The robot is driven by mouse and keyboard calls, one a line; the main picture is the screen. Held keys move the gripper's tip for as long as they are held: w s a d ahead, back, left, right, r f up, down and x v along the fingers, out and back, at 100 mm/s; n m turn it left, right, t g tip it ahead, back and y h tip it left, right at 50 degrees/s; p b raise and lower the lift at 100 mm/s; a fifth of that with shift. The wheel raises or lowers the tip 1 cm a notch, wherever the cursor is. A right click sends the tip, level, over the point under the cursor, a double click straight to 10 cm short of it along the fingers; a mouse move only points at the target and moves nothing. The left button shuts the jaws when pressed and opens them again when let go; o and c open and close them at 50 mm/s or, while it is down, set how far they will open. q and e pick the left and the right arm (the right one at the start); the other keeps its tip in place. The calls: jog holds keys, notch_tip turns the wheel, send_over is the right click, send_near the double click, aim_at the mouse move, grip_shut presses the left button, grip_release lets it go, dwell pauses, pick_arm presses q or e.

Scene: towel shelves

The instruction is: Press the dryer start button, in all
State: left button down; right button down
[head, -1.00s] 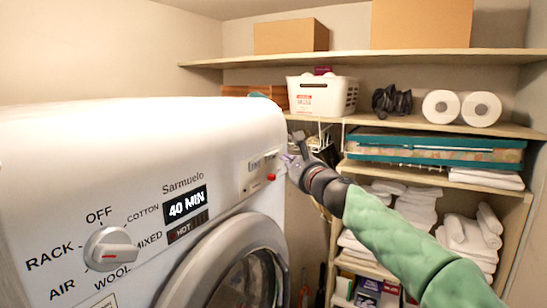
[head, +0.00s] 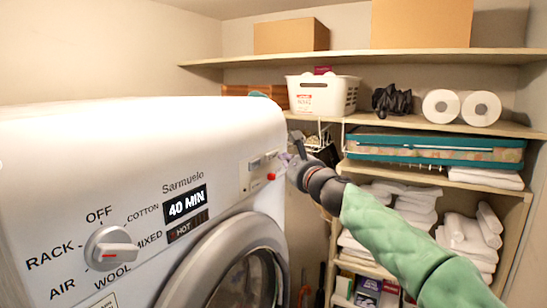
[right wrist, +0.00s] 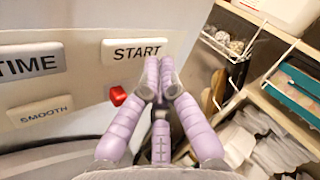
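The white dryer (head: 140,135) fills the left of the head view, with a dial (head: 110,249) and a display reading 40 MIN. Its START button (right wrist: 128,51) is a pale rectangle in the right wrist view; it also shows small near the dryer's right edge in the head view (head: 271,156). My right gripper (right wrist: 159,72) has its lilac fingers together, with nothing seen between them. Its tips are at the START button's lower right edge; I cannot tell whether they touch it. My left gripper is out of view.
A TIME button (right wrist: 32,62), a SMOOTH button (right wrist: 40,112) and a small red button (right wrist: 118,96) are near START. Shelves on the right hold a white basket (head: 322,95), paper rolls (head: 440,106) and towels (head: 465,240). A wire rack (right wrist: 222,45) hangs close to my gripper.

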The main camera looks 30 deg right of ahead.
jog(key=shift+w+a, duration=0.1)
jog(key=shift+w, duration=0.05)
dwell(0.5)
jog(key=shift+w+a, duration=0.1)
jog(key=shift+w, duration=0.15)
jog(key=shift+w+a, duration=0.2)
jog(key=shift+w, duration=0.15)
dwell(0.9)
dwell(0.4)
jog(key=shift+s+d, duration=0.35)
jog(key=shift+s, duration=0.4)
jog(key=shift+s+d+b, duration=0.1)
jog(key=shift+s+d, duration=0.3)
jog(key=shift+s, duration=0.35)
jog(key=shift+s+d+b, duration=0.15)
jog(key=shift+s+d, duration=0.2)
jog(key=shift+s, duration=0.35)
jog(key=shift+s+d+b, duration=0.1)
jog(key=shift+s+d, duration=0.3)
jog(key=shift+s, duration=0.35)
